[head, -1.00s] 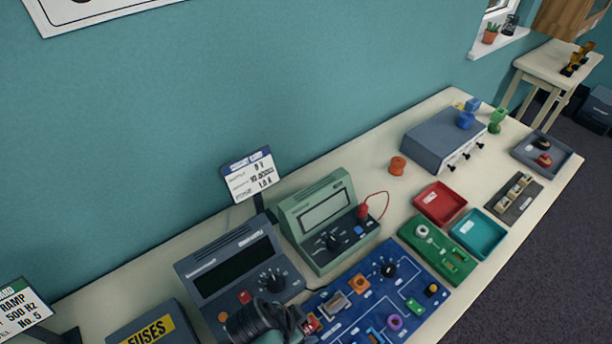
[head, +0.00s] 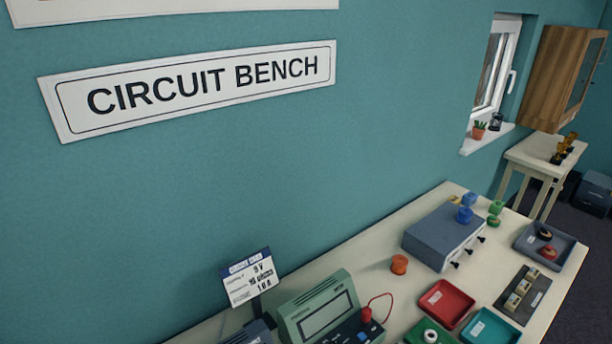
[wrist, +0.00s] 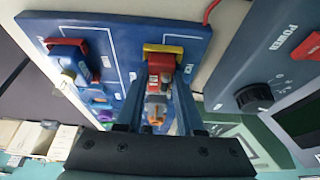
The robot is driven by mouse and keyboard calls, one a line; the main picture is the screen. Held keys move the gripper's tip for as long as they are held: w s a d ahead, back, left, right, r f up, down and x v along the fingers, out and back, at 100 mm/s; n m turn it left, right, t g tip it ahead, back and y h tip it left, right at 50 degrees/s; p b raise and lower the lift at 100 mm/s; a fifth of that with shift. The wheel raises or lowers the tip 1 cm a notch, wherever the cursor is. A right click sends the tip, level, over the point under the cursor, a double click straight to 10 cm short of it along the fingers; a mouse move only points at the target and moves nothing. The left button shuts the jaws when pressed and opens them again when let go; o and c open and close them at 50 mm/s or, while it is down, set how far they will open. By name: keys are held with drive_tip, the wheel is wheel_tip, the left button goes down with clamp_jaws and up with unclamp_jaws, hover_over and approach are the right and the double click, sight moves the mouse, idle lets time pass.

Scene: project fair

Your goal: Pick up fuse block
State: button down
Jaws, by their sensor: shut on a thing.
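My gripper (wrist: 158,92) shows in the wrist view, its two fingers reaching over the blue circuit board (wrist: 115,30). It is shut on a small red block with pale markings (wrist: 161,66), which looks like the fuse block. The block is at the fingertips, close to a yellow part (wrist: 163,48) on the board. Whether it still touches the board cannot be told. A grey and orange part shows between the fingers, nearer the palm. Another red part (wrist: 67,46) sits on the board to the left. The gripper and the blue board are out of the head view.
In the head view a green meter (head: 320,312) stands by a sign card (head: 249,279). Red (head: 446,302) and teal (head: 490,328) trays, a grey-blue box (head: 441,236) and an orange knob (head: 399,264) are further right. In the wrist view a dark power unit (wrist: 265,60) is close right.

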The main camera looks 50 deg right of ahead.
wheel_tip(320, 180, up, 13)
drive_tip(key=p, duration=0.2)
idle(0.9)
